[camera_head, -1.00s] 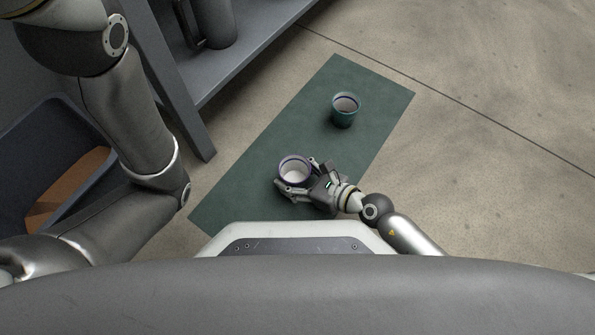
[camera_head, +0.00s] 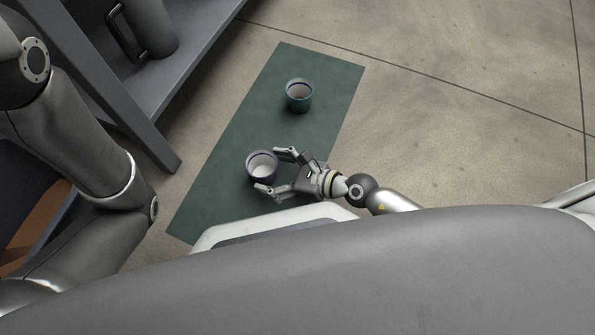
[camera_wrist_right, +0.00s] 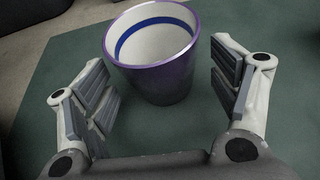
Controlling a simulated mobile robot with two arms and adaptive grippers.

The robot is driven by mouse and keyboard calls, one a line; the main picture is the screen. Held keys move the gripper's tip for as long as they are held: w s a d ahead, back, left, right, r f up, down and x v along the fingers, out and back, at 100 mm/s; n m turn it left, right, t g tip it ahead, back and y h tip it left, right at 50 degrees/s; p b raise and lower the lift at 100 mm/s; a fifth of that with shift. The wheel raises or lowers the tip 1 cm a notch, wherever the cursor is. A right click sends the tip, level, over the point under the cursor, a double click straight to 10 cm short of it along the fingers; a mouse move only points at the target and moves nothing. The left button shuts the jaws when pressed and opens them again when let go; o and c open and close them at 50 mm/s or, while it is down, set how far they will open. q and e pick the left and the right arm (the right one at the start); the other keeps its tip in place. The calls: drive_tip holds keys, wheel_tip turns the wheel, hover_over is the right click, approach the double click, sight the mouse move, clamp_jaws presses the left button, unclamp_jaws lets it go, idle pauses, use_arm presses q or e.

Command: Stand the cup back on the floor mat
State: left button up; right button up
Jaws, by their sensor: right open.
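A purple cup (camera_head: 262,166) with a white inside and a blue band stands upright on the green floor mat (camera_head: 222,190). It also shows in the right wrist view (camera_wrist_right: 160,75). A green cup (camera_head: 299,97) stands upright farther up the mat. My right gripper (camera_head: 271,171) is open beside the purple cup. In the right wrist view its fingers (camera_wrist_right: 165,95) are spread wide, with the cup ahead between them and clear gaps on both sides. My left arm comes in from the left, but its gripper is out of view.
A grey shelf (camera_head: 185,65) with a dark jug (camera_head: 150,28) on it stands at the upper left. A dark bin (camera_head: 20,190) with something brown in it is at the left edge. Bare concrete floor (camera_head: 450,130) lies open to the right.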

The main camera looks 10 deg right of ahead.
drive_tip(key=v, duration=0.7)
drive_tip(key=shift+s+d, duration=0.15)
drive_tip(key=shift+s+d+r, duration=0.3)
drive_tip(key=shift+s+d, duration=0.05)
drive_tip(key=shift+d, duration=0.1)
